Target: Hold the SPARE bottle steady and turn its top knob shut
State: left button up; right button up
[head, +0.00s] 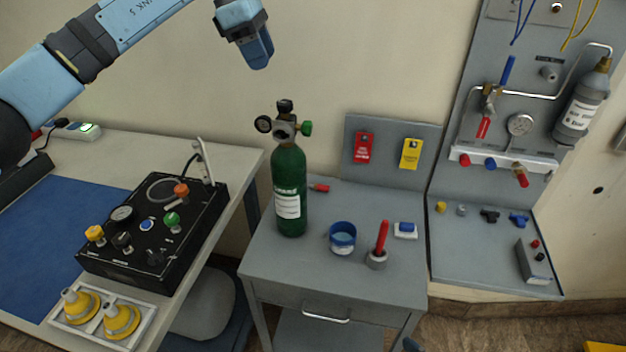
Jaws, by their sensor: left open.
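A green bottle (289,185) with a white label stands upright on the grey cabinet; the label is too small to read. It carries a regulator with a round gauge (263,124) on the left, a green knob (307,128) on the right and a black knob (285,105) on top. My left gripper (260,58) is open, above and slightly left of the bottle, apart from it and pointing down. Nothing shows between its fingers, which overlap in this view. My right gripper is not identifiable; a small bluish piece at the bottom edge is too cut off to name.
The cabinet top (350,280) also holds a blue-rimmed cup (342,237), a red-handled item (380,247) and a small red piece (320,188) behind the bottle. A black control box (150,235) stands on the left bench. A piped panel (470,60) rises at right.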

jog(key=w+a+r+n+t+y, duration=0.2)
jog(key=w+a+r+t, duration=0.1)
jog(key=w+r, duration=0.7)
jog(key=t+y, duration=0.2)
send_near(290, 179)
notch_tip(290, 179, down, 3)
jog(key=d, duration=0.2)
jog(key=x, duration=1.4)
jog(key=shift+w+a+f, duration=0.1)
jog(key=shift+a+f, duration=0.1)
jog(key=shift+f, duration=0.05)
